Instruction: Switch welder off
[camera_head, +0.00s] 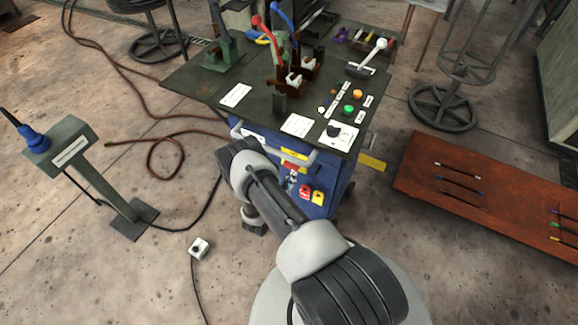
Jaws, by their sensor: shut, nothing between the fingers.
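The blue cabinet (330,180) under the dark worktop (205,82) appears to be the welder. Its front has a red piece (290,167) with a small pale fitting below it, and red and yellow tags (311,195) lower right. I cannot tell which part is the switch or its position. On the worktop's near right corner are a dark knob on a white plate (342,137), a green button (348,109) and an orange button (357,94). My arm bends in front of the cabinet's left side. My gripper's fingers cannot be made out; my arm hides part of the front.
A grey handle bar runs along the worktop's near edge. A pedestal (70,148) with a blue plug stands left, its cable crossing the floor. A small white box (199,248) lies on the floor. A low rusty bench (420,165) is at right. Stools stand behind.

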